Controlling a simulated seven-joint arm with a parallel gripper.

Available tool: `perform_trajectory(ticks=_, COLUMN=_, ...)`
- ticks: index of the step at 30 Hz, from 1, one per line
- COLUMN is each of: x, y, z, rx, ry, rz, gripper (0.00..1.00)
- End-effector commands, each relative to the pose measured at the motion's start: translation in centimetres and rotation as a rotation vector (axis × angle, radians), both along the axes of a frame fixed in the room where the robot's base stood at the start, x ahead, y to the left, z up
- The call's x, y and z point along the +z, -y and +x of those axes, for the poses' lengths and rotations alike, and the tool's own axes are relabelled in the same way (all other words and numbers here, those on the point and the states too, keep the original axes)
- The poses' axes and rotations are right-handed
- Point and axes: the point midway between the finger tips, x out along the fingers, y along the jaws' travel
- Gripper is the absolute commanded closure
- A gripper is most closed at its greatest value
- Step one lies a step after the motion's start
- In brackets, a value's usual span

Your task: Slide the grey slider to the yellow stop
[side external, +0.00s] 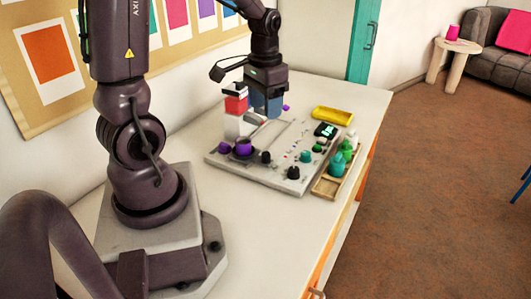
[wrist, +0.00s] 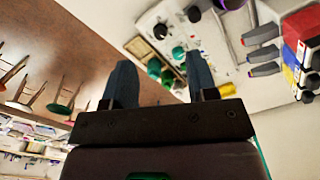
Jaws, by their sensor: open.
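Several grey handle-like pieces (wrist: 263,54) lie to the right of the fingers, beside a red, a yellow (wrist: 290,56) and a blue block. I cannot tell which grey piece is the slider, or whether the yellow block is the stop. My gripper hides part of the board's far side.
A red-and-white block stack (side external: 236,105) stands left of my gripper. Purple (side external: 243,147) and black knobs stand on the board. A wooden tray (side external: 325,187) with green pieces is at its right.

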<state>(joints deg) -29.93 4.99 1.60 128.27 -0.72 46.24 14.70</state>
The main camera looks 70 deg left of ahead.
Motion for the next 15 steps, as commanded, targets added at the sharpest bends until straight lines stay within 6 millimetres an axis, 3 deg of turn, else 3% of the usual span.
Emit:
perform_trajectory(ticks=3, x=-3.7, y=-3.6, z=0.1, rx=-0.024, ry=-0.052, rz=-0.034, gripper=0.47)
perform_trajectory(ticks=7, x=-6.3, y=-6.3, z=0.7, rx=-0.112, ry=-0.059, rz=-0.043, gripper=0.47)
perform_trajectory(ticks=10, x=-6.2, y=-7.3, z=2.0, rx=-0.222, ry=-0.022, rz=-0.010, gripper=0.47)
perform_trajectory(ticks=15, x=-6.4, y=-7.5, z=2.3, rx=-0.301, ry=-0.011, rz=0.002, gripper=0.47)
